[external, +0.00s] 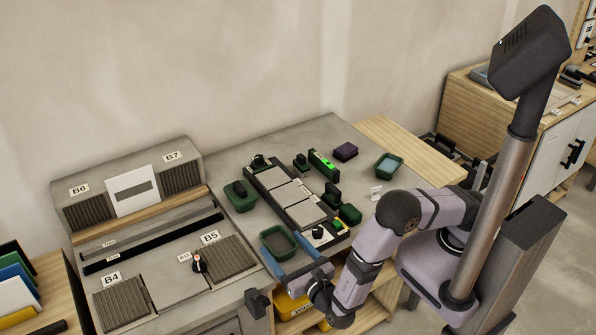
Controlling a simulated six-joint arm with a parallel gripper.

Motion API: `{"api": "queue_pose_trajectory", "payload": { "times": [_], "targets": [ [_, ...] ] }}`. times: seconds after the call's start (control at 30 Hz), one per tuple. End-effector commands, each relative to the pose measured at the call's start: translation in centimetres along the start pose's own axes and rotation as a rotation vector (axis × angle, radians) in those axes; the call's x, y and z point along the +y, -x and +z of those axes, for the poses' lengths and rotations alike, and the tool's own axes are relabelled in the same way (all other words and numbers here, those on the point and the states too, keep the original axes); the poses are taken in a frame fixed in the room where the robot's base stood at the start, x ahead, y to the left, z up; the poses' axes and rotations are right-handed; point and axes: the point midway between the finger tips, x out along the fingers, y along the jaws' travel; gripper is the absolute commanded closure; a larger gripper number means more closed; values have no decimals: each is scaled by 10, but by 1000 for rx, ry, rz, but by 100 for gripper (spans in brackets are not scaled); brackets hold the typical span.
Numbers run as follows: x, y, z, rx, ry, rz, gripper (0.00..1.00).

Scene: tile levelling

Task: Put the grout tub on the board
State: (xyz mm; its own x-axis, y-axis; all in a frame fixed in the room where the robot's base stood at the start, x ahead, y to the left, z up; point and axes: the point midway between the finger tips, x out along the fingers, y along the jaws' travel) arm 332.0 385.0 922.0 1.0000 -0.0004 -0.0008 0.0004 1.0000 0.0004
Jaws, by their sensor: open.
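A dark green open tub (279,241) is at the near edge of the worktop, left of the board's lower end. I take it for the grout tub, but cannot read a label. My gripper (289,258) is open at its near side, with blue-grey fingers close around the tub's near end. Whether they touch it is not clear. The board (258,179) is a long dark frame bearing several grey tiles, with black and green pieces along it. Another green tub (387,166) with pale contents stands at the back right.
A green tray (240,201) with a dark item is left of the board. A purple block (345,151) and small white sign (376,193) are to its right. A bench with labelled grilles (230,257) fills the left. My arm reaches in from the right.

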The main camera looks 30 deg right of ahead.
Motion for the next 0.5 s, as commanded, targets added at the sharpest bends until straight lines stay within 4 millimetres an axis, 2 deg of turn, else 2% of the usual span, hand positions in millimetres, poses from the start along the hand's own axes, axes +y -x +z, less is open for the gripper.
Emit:
{"api": "queue_pose_trajectory", "payload": {
  "times": [0.3,0.5],
  "targets": [
    [1,42,-3,-1,-2,5,27],
    [1,62,-1,0,-1,3,27]
  ]
}}
